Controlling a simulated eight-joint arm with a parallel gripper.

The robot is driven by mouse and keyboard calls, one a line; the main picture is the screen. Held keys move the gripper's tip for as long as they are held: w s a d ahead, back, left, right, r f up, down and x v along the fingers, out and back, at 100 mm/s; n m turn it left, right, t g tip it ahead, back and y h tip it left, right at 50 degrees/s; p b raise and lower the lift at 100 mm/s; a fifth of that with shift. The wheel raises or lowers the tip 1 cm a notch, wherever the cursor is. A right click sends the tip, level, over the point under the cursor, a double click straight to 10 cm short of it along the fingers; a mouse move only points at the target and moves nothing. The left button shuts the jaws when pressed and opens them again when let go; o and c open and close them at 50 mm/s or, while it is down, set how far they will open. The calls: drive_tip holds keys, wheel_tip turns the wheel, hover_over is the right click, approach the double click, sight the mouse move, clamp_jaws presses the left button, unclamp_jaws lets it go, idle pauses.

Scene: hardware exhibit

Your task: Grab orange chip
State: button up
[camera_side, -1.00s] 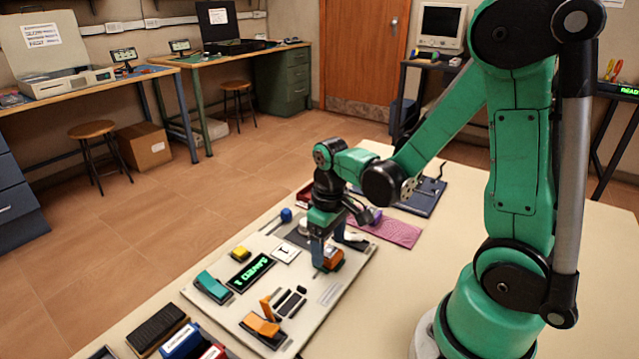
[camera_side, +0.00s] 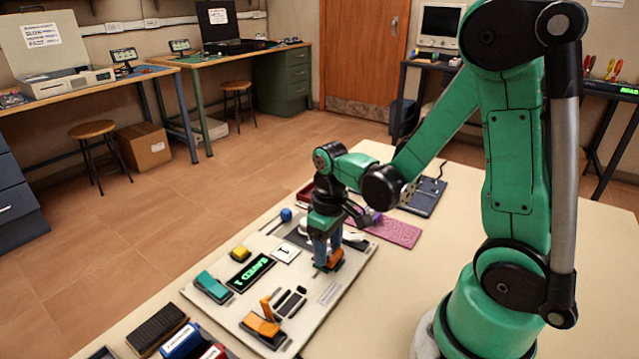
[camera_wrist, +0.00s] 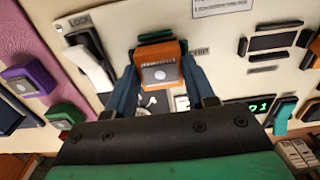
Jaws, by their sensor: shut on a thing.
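The orange chip (camera_wrist: 160,66) is a small orange block with a pale grey face, in the middle of the wrist view. My gripper (camera_wrist: 158,78) is shut on it, with a blue finger at each side. In the side view the chip (camera_side: 336,257) is partly hidden behind the blue fingers of my gripper (camera_side: 326,264), low over the pale board (camera_side: 330,310). A dark piece with a green edge (camera_wrist: 155,38) lies just beyond the chip in the wrist view. I cannot tell whether the chip touches the board.
A teal switch (camera_side: 212,287), a yellow button (camera_side: 240,254), a lit green display (camera_side: 250,271) and an orange lever (camera_side: 262,325) are on the board. A purple block (camera_wrist: 28,78) stands on a pink mat (camera_side: 392,231). A white lever (camera_wrist: 90,65) is near my gripper.

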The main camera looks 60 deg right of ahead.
sight(329, 249)
drive_tip(key=shift+r, duration=3.1)
